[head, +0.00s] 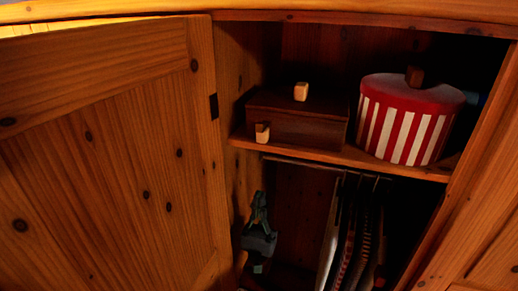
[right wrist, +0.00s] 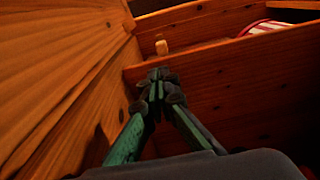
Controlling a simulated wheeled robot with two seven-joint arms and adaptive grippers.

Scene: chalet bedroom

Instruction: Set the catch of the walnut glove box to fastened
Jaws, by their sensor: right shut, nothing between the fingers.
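The walnut glove box (head: 310,128) is a dark brown box on the wardrobe shelf, with its lid down. A pale knob (head: 301,91) sits on its lid. A small pale block, seemingly the catch (head: 262,132), is at its left front; I cannot tell its setting. A pale block also shows in the right wrist view (right wrist: 162,47), just beyond the shelf edge. My right gripper (head: 259,200) is below the shelf, under the catch and apart from it, pointing up. Its fingertips (right wrist: 160,78) are shut and empty. My left gripper is not in view.
The shelf (head: 400,169) has a raised front edge close above my right gripper. A red-and-white striped round box (head: 408,118) stands right of the glove box. Clothes (head: 355,235) hang from a rail below. The open wardrobe door (head: 110,150) fills the left side.

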